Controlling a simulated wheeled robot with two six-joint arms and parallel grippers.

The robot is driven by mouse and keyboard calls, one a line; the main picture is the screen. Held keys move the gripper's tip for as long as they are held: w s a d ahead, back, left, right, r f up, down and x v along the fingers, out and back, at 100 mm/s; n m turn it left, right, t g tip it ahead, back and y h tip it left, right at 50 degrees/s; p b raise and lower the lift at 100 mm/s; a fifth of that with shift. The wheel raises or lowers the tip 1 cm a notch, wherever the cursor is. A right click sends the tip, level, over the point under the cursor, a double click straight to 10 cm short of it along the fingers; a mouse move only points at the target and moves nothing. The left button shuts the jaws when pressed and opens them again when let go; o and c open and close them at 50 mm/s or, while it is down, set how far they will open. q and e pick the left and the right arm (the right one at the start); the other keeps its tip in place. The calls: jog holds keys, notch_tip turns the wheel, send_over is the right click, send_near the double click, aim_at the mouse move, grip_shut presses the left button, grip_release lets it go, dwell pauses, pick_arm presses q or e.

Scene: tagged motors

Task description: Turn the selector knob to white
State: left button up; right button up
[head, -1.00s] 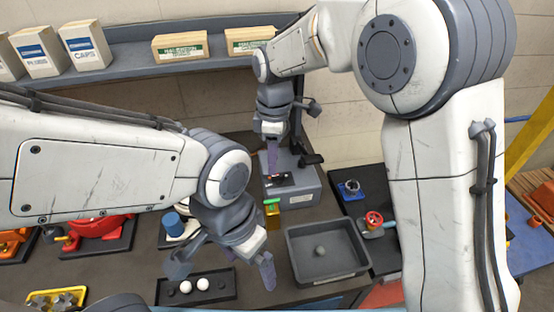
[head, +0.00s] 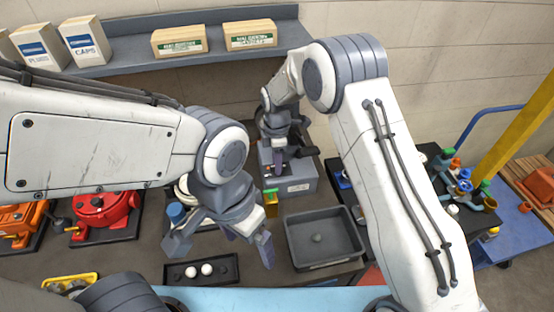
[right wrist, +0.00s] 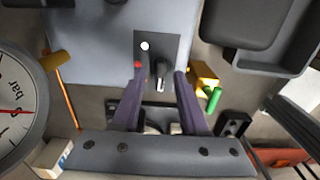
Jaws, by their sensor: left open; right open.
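The selector knob (right wrist: 161,69) is a small dark knob with a pale top on a dark plate. The plate has a white dot (right wrist: 145,46) above left of the knob and a red dot (right wrist: 138,65) to its left. The plate sits on a grey box (head: 298,187), seen in the head view. My right gripper (right wrist: 159,76) is open above the plate, its purple fingers either side of the knob; contact cannot be told. In the head view it (head: 278,163) hides the knob. My left gripper (head: 222,250) is open and empty above the bench front.
A grey bin (head: 325,262) stands right of my left gripper. A black tray (head: 228,282) with white balls lies below it. A yellow and green part (right wrist: 204,78) is beside the grey box. A round gauge (right wrist: 14,112) is at left in the right wrist view.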

jog(key=shift+f, duration=0.3)
grip_shut()
